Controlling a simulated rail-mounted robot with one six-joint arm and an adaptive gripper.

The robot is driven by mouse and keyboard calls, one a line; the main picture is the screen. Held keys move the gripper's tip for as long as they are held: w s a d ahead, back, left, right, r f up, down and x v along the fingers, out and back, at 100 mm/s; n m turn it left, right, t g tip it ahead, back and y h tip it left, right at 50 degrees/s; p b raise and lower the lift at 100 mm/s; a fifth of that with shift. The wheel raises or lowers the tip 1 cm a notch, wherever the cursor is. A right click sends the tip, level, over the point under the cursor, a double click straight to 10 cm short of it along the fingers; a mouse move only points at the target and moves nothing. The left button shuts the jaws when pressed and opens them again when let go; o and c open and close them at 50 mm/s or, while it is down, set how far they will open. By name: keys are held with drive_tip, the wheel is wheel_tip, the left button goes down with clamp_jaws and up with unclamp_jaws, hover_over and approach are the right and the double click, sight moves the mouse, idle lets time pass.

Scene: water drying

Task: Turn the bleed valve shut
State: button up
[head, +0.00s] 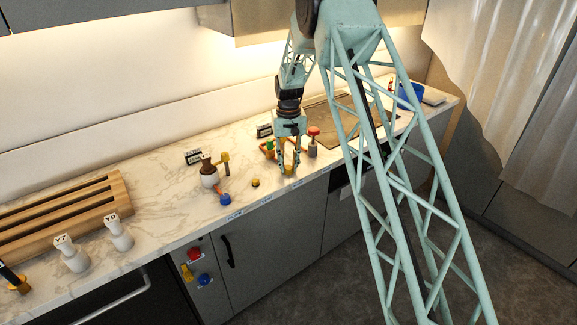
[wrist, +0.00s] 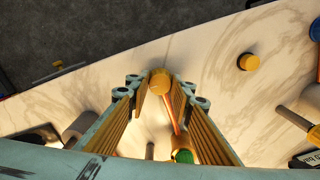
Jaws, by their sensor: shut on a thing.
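My gripper (head: 289,171) points down over the front part of the marble counter in the head view. In the wrist view its fingers (wrist: 160,88) are shut on a yellow knob (wrist: 159,80) at their tips. No label on this knob can be read, so I cannot tell from markings that it is the bleed valve. An orange bar (wrist: 172,112) and a green part (wrist: 182,156) lie behind it, between the fingers. In the head view, orange and green fittings (head: 269,150) show left of the fingers, and a red-topped grey cylinder (head: 313,143) stands close right.
A loose-looking yellow cap (head: 255,183) sits left of my gripper. Further left stands a white-and-brown fitting (head: 209,177) with a yellow handle and blue knob (head: 225,199). White bottles (head: 118,236) and a wooden rack (head: 105,195) are far left. The counter's front edge is close.

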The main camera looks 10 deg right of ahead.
sight(289, 167)
drive_tip(key=o, duration=0.9)
drive_tip(key=shift+r, duration=0.2)
wheel_tip(289, 167, up, 12)
drive_tip(key=shift+f, duration=0.2)
idle(0.3)
idle(0.4)
